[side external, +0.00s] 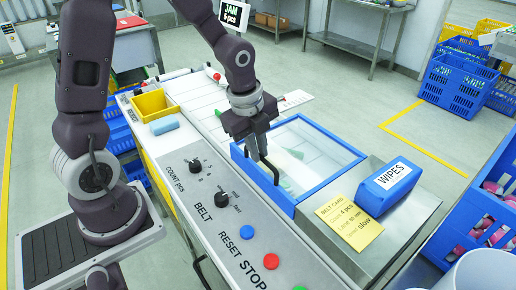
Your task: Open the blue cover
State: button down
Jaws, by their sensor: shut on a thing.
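The blue cover (330,181) is a blue frame around a clear panel, lying over the belt in the middle of the side external view. It looks closed and flat. Green items show blurred through the panel. A black bar handle (275,176) stands at the cover's left side. My gripper (262,157) points down at this handle and is shut on it. The fingers partly hide the handle's upper end and the cover's left edge.
The panel in front carries a COUNT knob (195,166), a BELT knob (222,199) and blue, green and red buttons. A blue WIPES box (388,187) and a yellow belt card (348,222) lie right of the cover. A yellow bin (155,104) and blue sponge (164,125) stand left.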

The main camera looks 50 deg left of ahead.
dwell(0.8)
jog(key=w+r, duration=1.7)
jog(key=r, duration=0.1)
jog(key=shift+w+r, duration=0.35)
jog(key=shift+a, duration=0.1)
jog(key=c, duration=1.5)
grip_release()
